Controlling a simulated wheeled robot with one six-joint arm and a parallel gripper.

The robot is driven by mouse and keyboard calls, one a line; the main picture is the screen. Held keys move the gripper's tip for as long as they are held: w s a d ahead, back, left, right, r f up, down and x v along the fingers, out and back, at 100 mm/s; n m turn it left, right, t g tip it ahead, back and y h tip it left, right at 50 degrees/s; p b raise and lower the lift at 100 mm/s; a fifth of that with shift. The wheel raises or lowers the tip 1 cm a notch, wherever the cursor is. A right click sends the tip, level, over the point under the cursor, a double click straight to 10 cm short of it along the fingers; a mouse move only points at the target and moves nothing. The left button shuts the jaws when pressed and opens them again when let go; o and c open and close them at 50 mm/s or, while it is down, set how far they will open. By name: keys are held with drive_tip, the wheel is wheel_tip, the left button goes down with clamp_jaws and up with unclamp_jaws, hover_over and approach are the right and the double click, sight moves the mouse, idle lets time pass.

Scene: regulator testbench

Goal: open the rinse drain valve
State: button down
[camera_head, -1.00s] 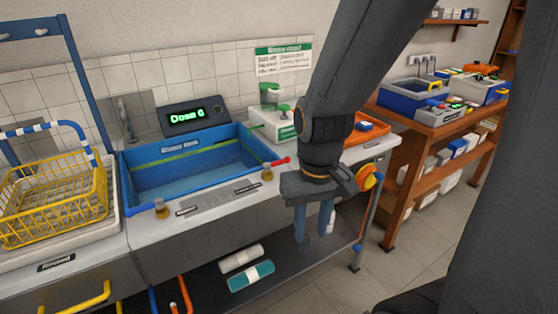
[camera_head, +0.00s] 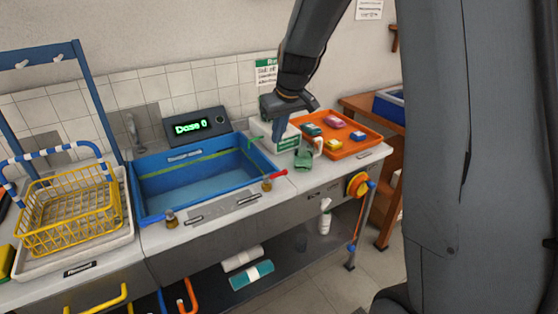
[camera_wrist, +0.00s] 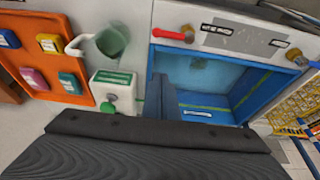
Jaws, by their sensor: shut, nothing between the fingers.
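No readable label marks the rinse drain valve. A red lever (camera_head: 279,173) on a brass fitting (camera_head: 267,185) sits on the sink's front ledge; it also shows in the wrist view (camera_wrist: 171,35). A second brass fitting (camera_head: 171,218) is at the ledge's left end. A yellow-orange round handle (camera_head: 357,184) is on the front panel at right. My gripper (camera_head: 279,138) is shut and empty, over the counter beside the blue basin's (camera_head: 147,205) right end, behind the red lever and apart from it. Its fingers show in the wrist view (camera_wrist: 160,104).
A white box with a green label (camera_head: 287,142) stands close by my gripper, with a green cup (camera_head: 303,158) in front. An orange tray (camera_head: 365,146) holds several small coloured items. A yellow basket (camera_head: 70,215) is at left. A display (camera_head: 193,128) reads "Dose 0".

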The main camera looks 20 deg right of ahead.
sight(277, 175)
drive_tip(key=p+x, duration=0.2)
drive_tip(key=x, duration=0.8)
drive_tip(key=shift+f+p, duration=0.1)
drive_tip(key=shift+p, duration=0.3)
drive_tip(key=shift+s+d+p, duration=0.15)
drive_tip(key=shift+s+p, duration=0.1)
drive_tip(key=shift+s, duration=0.35)
drive_tip(key=shift+s+d+p, duration=0.2)
drive_tip(key=shift+s, duration=0.45)
drive_tip(key=shift+s+d+f, duration=0.15)
drive_tip(key=shift+s+f, duration=0.15)
drive_tip(key=shift+s, duration=0.35)
drive_tip(key=shift+s, duration=0.1)
